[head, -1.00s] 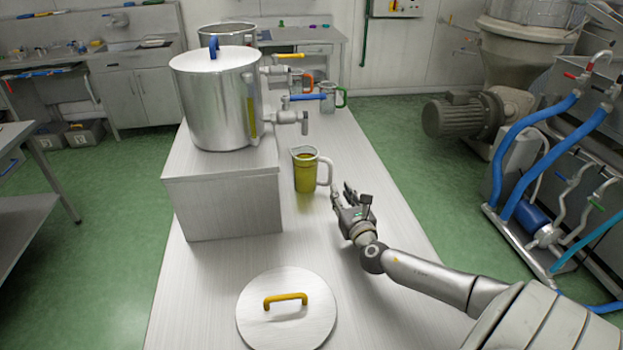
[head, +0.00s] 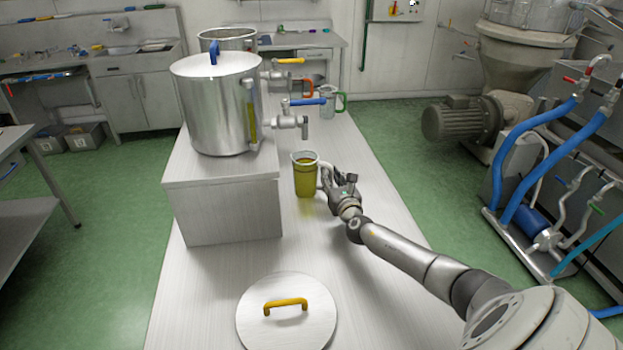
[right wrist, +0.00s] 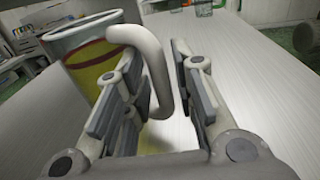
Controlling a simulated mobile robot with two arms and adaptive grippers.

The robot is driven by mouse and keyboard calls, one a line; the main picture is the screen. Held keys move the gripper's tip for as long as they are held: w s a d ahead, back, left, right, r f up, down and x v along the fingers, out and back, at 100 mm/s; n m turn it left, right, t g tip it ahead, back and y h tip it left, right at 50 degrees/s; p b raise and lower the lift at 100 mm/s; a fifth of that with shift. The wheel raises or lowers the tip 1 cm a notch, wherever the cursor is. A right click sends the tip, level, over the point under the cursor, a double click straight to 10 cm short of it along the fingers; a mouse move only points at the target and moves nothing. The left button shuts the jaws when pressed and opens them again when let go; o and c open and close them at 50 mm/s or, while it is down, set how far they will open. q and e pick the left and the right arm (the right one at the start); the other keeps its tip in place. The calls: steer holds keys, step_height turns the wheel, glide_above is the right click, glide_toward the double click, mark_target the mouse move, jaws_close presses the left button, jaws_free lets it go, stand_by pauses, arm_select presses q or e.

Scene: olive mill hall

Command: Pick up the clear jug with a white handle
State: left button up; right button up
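The clear jug (head: 306,180) holds yellow-green liquid and stands upright on the long steel table, just right of the tap on the big steel tank. Its white handle (right wrist: 152,52) faces right, toward my right gripper (head: 337,179). In the right wrist view the two fingers of this gripper (right wrist: 158,75) are apart, with the handle between them. The left finger reaches in between handle and jug body (right wrist: 82,55), and a gap shows between handle and right finger. My left gripper is not in view.
The steel tank (head: 217,112) stands on a raised metal block (head: 222,212) left of the jug. A round lid (head: 287,331) with a yellow handle lies at the table's near end. A green-handled jug (head: 328,100) stands further back. The table between lid and jug is clear.

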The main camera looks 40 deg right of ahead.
steer(key=shift+w+d, duration=0.1)
steer(key=shift+w, duration=0.25)
jaws_close()
steer(key=shift+r, duration=0.25)
